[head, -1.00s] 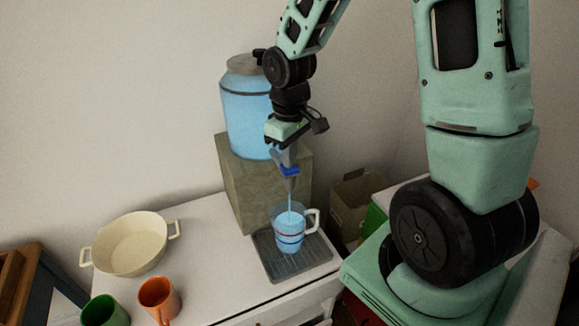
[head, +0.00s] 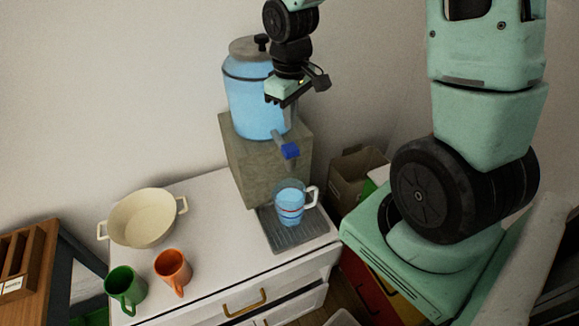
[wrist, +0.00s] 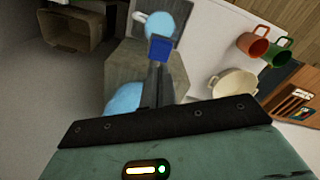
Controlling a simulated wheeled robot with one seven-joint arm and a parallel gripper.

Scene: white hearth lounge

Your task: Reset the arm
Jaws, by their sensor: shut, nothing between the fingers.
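My gripper (head: 283,101) is shut and empty, pointing down in front of the blue drink dispenser (head: 247,92), above its spout with the blue tap (head: 290,151). In the wrist view the tap (wrist: 161,49) shows just beyond the gripper's edge. The dispenser stands on a grey-brown block (head: 262,172). No stream runs from the spout now. The gripper is apart from the mug.
A cream two-handled pot (head: 143,218), an orange mug (head: 173,268) and a green mug (head: 124,287) stand on the white counter (head: 212,215). A cardboard box (head: 356,172) is right of the block. A wooden rack (head: 22,262) is at far left.

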